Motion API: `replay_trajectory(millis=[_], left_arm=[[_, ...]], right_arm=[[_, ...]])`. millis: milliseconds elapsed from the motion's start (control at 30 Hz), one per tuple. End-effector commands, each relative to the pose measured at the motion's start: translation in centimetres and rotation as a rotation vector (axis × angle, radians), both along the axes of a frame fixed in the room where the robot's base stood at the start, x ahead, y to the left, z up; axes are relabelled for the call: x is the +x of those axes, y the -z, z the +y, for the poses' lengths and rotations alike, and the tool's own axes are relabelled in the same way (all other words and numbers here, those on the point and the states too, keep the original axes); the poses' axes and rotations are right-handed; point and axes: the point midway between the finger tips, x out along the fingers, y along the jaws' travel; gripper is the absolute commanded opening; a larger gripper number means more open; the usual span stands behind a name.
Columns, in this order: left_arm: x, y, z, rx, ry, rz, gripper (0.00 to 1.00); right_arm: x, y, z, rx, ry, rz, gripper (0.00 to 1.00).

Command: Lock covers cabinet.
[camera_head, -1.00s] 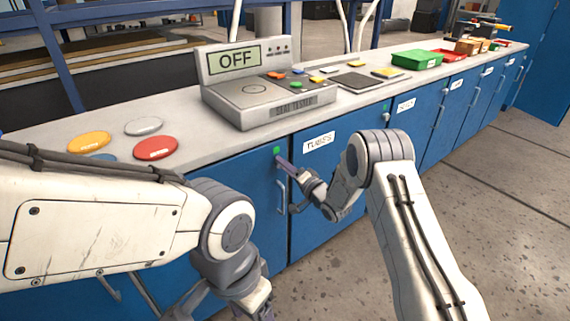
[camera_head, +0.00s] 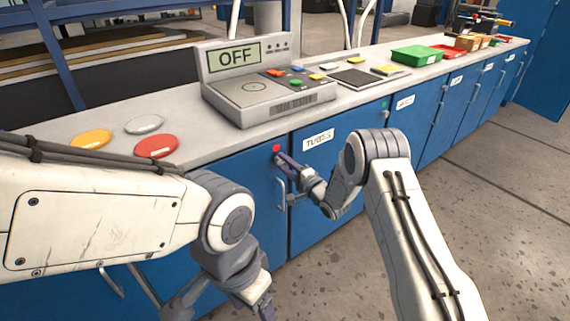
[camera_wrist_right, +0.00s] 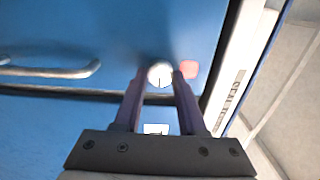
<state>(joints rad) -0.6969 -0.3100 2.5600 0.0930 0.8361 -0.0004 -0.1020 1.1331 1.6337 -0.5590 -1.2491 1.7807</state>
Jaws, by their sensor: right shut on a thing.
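The blue cabinet door (camera_head: 235,165) below the seal tester is closed. Its label does not show, as my left arm covers part of the door. At its upper right corner is a round silver lock knob (camera_wrist_right: 160,74) with a dark line along its face. A small indicator (camera_head: 276,148) beside the knob is lit red, and it also shows in the right wrist view (camera_wrist_right: 188,68). My right gripper (camera_head: 282,158) is shut on the knob, one finger on each side. My left gripper (camera_head: 266,300) hangs low at the bottom edge; its jaw opening is unclear.
A door handle (camera_head: 281,193) sits just below the knob. The neighbouring door carries a label (camera_head: 318,139) and has a green indicator (camera_head: 384,105). The seal tester (camera_head: 265,95) reading OFF and coloured discs (camera_head: 156,146) are on the counter. The floor (camera_head: 500,190) at right is clear.

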Motion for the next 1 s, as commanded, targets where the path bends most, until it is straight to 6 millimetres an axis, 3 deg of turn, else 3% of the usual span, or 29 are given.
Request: replay_trajectory(millis=[267, 300, 367, 767, 1000], left_arm=[[0.0, 0.0, 0.0, 0.000, 0.000, 0.000, 0.70], [0.0, 0.0, 0.0, 0.000, 0.000, 0.000, 0.70], [0.0, 0.0, 0.0, 0.000, 0.000, 0.000, 0.70], [0.0, 0.0, 0.0, 0.000, 0.000, 0.000, 0.70], [0.0, -0.3, 0.0, 0.000, 0.000, 0.000, 0.70]], right_arm=[[0.1, 0.0, -0.1, 0.002, 0.005, 0.003, 0.00], [0.1, 0.0, -0.1, 0.002, 0.005, 0.003, 0.52], [0.1, 0.0, -0.1, 0.002, 0.004, 0.003, 0.70], [-0.4, 0.0, -0.4, 0.001, 0.002, 0.002, 0.70], [-3.8, 0.0, -3.0, 0.001, 0.005, 0.005, 0.70]])
